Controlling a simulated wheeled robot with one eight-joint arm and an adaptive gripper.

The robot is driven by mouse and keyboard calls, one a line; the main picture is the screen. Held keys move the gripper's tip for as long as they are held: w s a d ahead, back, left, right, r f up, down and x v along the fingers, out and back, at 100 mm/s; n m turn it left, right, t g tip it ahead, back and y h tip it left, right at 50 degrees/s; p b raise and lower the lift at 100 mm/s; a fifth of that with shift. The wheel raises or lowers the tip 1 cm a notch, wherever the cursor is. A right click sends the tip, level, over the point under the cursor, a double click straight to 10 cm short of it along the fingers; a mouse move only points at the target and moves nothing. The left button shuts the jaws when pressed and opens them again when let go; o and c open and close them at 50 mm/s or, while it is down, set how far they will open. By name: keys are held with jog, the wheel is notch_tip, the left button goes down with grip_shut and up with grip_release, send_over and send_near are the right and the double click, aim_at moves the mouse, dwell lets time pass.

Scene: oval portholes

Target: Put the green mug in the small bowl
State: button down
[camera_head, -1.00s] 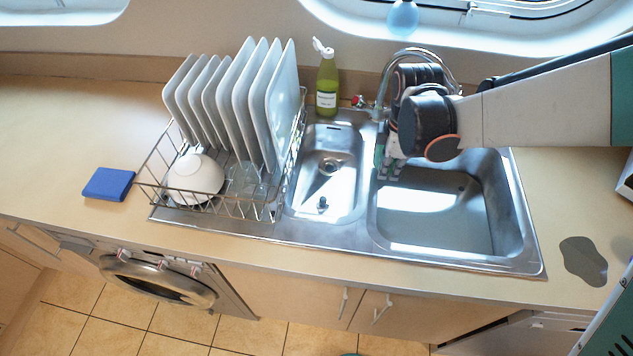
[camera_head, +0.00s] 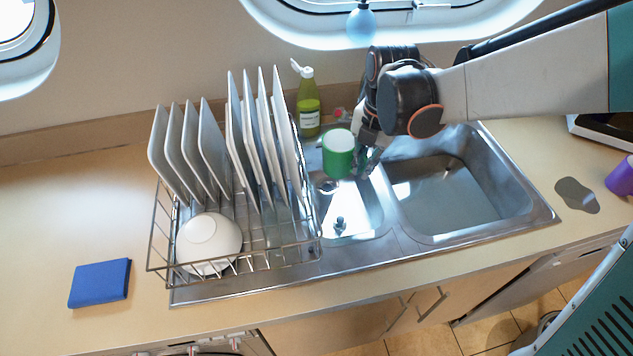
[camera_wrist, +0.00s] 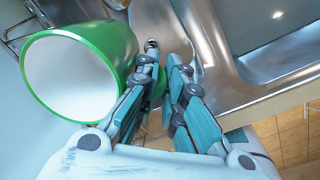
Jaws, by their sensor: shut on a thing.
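The green mug (camera_head: 337,160) has a white inside. It is held in the air over the back of the small left sink bowl (camera_head: 345,205), which is bare metal with a drain. My gripper (camera_head: 367,160) is to the right of the mug and shut on it. In the wrist view, the mug (camera_wrist: 122,45) fills the left side with its mouth toward the camera. A green part, apparently the handle, lies between the fingers of my gripper (camera_wrist: 166,80), partly hidden by them. A white round bowl (camera_head: 209,243) sits in the wire rack, apparently upside down.
The wire dish rack (camera_head: 265,248) with several upright plates stands close left of the small sink bowl. A green soap bottle (camera_head: 308,108) stands behind. The larger sink bowl (camera_head: 450,200) is to the right. A blue sponge (camera_head: 100,283) and purple cup (camera_head: 621,176) are farther off.

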notch_tip(320, 180, down, 17)
jog(key=b, duration=0.5)
jog(key=shift+f+b, duration=0.15)
jog(key=shift+b, duration=0.2)
jog(key=c, duration=1.7)
grip_release()
jog(key=shift+r, duration=0.2)
